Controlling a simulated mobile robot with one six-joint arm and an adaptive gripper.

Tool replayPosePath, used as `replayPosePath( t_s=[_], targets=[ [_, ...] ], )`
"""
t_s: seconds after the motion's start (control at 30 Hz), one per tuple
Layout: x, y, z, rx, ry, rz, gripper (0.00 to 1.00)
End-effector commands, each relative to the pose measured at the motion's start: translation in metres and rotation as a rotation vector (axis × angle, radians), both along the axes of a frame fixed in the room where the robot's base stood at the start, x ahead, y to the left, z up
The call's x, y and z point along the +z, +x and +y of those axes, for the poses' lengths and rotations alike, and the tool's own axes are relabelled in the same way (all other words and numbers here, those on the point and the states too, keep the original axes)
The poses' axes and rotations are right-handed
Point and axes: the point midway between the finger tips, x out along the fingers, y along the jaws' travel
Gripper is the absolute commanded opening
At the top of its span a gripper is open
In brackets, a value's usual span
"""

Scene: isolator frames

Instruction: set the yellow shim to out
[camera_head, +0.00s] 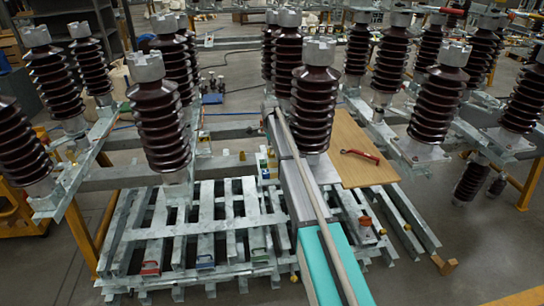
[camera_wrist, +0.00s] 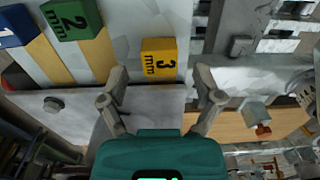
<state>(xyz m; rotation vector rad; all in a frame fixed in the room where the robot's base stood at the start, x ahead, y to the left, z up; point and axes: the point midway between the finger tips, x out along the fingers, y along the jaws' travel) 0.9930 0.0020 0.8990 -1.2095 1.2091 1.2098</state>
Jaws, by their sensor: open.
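The yellow shim (camera_wrist: 158,58) has a block-shaped end marked "3 mm" and sits in the upper middle of the wrist view. My gripper (camera_wrist: 161,88) is open and empty, with one finger to the left and one to the right. The yellow block lies just beyond the fingertips, roughly between them, with no contact visible. A green block (camera_wrist: 72,18) marked "2" and a blue block (camera_wrist: 17,26) marked "1" sit to its left.
A grey metal plate (camera_wrist: 155,103) lies below the shims in the wrist view. Tall brown ribbed insulators (camera_head: 160,125) stand around the frame in the head view. A wooden board (camera_head: 350,135) carries a red-handled tool (camera_head: 361,155). Galvanized slats (camera_head: 200,220) lie at the front left.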

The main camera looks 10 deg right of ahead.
Motion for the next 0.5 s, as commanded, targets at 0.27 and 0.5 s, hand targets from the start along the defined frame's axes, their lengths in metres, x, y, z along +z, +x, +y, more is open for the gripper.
replayPosePath(
  t_s=[0.27,0.5],
  targets=[
    [-0.02,0.0,0.0,0.0,0.0,0.0,0.83],
    [-0.023,0.0,0.0,0.0,0.0,0.0,0.83]
  ],
)
